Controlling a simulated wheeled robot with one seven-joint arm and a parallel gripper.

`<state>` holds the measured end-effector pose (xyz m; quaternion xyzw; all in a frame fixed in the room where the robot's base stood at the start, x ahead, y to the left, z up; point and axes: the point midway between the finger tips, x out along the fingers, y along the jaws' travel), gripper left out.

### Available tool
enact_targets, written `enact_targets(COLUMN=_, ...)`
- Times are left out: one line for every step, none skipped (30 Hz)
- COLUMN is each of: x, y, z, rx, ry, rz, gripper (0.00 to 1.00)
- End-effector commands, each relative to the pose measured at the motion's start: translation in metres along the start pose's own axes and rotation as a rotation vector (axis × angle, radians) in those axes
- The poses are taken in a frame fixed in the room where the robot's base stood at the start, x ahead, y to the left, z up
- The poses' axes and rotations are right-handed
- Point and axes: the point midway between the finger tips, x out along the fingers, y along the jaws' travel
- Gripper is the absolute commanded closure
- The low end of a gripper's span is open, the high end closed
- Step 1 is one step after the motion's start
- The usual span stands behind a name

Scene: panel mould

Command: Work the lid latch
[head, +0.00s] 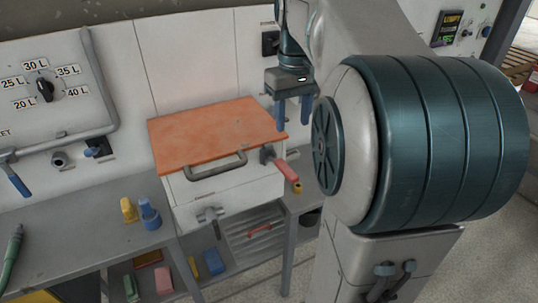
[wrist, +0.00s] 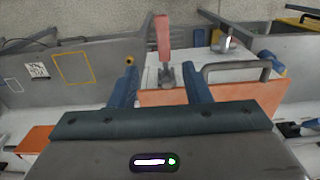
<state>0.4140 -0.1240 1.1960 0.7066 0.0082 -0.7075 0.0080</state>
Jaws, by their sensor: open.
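The white box (head: 220,190) has an orange lid (head: 215,132) lying flat over its top, with a grey bar handle (head: 215,168) along the front edge. The lid latch has a red handle (head: 285,170) and a grey pivot at the lid's front right corner. The handle points outward and slopes down. My gripper (head: 294,127) is open and empty, with its blue fingers pointing down above and behind the latch, apart from it. In the wrist view, the red handle (wrist: 162,35) shows beyond the fingertips, lined up with the gap between them. The orange lid (wrist: 210,92) is beside the right finger.
A grey T-shaped fitting (head: 210,215) sticks out of the box front. A yellow and a blue piece (head: 148,212) stand on the grey bench (head: 100,240) to the left. Coloured blocks lie on the shelf below. A volume dial (head: 44,90) is on the left panel.

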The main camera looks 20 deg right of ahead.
Motion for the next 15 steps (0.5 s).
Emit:
enact_targets(x=0.005, y=-0.002, z=0.0, rx=-0.005, ry=-0.003, rz=-0.001, gripper=0.56)
enact_targets(x=0.009, y=-0.003, z=0.0, rx=-0.007, ry=-0.003, rz=-0.001, gripper=0.56)
enact_targets(x=0.015, y=-0.004, z=-0.001, rx=-0.01, ry=-0.003, rz=-0.001, gripper=0.56)
enact_targets(x=0.02, y=-0.005, z=-0.001, rx=-0.012, ry=-0.004, rz=-0.002, gripper=0.56)
enact_targets(x=0.025, y=-0.006, z=-0.001, rx=-0.013, ry=-0.003, rz=-0.001, gripper=0.56)
enact_targets(x=0.033, y=-0.006, z=-0.001, rx=-0.015, ry=-0.004, rz=-0.002, gripper=0.56)
enact_targets(x=0.04, y=-0.007, z=-0.001, rx=-0.016, ry=-0.004, rz=-0.002, gripper=0.56)
enact_targets(x=0.047, y=-0.007, z=-0.001, rx=-0.016, ry=-0.004, rz=-0.002, gripper=0.56)
enact_targets(x=0.056, y=-0.007, z=-0.001, rx=-0.016, ry=-0.005, rz=-0.002, gripper=0.56)
enact_targets(x=0.062, y=-0.007, z=-0.001, rx=-0.016, ry=-0.004, rz=-0.002, gripper=0.56)
enact_targets(x=0.069, y=-0.007, z=-0.001, rx=-0.016, ry=-0.005, rz=-0.002, gripper=0.56)
enact_targets(x=0.078, y=-0.007, z=-0.001, rx=-0.016, ry=-0.004, rz=-0.002, gripper=0.56)
enact_targets(x=0.084, y=-0.007, z=-0.001, rx=-0.015, ry=-0.003, rz=-0.001, gripper=0.56)
enact_targets(x=0.09, y=-0.007, z=-0.001, rx=-0.015, ry=-0.004, rz=-0.002, gripper=0.56)
enact_targets(x=0.097, y=-0.006, z=-0.001, rx=-0.014, ry=-0.002, rz=-0.001, gripper=0.56)
